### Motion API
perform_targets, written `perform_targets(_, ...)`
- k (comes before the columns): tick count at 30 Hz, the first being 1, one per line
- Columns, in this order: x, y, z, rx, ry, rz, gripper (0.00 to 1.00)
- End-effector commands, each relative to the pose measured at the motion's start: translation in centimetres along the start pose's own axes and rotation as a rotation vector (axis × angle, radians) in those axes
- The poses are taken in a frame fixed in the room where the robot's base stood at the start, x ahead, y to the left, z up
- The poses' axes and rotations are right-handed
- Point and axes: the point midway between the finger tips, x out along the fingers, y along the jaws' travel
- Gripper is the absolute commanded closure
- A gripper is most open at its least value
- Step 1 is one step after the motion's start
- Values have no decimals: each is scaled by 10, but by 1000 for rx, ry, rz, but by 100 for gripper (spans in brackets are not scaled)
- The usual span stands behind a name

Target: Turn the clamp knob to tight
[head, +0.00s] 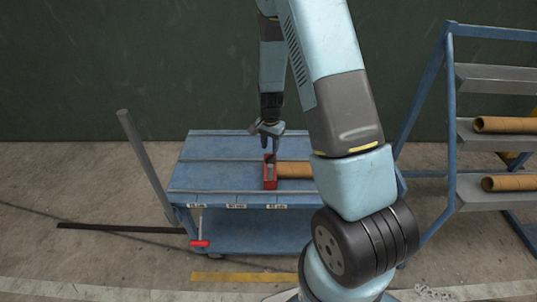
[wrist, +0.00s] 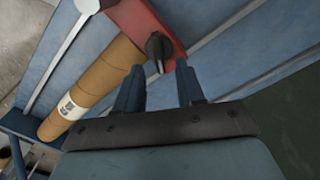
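The red clamp (head: 270,176) sits on the blue cart's top, at the left end of a brown cardboard tube (head: 295,170). In the wrist view the red clamp (wrist: 130,14) is at the top with the tube (wrist: 92,77) running down-left from it. The black clamp knob (wrist: 157,46) stands on the clamp's face; its pointer end lies toward my fingertips. My gripper (wrist: 160,68) is open, with one finger on each side of the knob's near end. Whether the fingers touch it cannot be told. In the head view my gripper (head: 268,146) is above the clamp.
The blue cart (head: 215,150) has a lower shelf and a red-handled tool (head: 200,243) hanging at its front left. A rack (head: 490,78) with more tubes stands at right. A dark bar (head: 120,228) lies on the floor at left. A wall is behind.

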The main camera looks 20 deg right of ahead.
Motion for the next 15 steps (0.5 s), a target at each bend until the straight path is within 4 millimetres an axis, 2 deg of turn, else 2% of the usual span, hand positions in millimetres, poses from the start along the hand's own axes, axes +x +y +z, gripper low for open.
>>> perform_targets(6, 30, 0, 0, -1, -1, 1, 62)
perform_targets(15, 47, 0, 0, -1, 0, 0, 62)
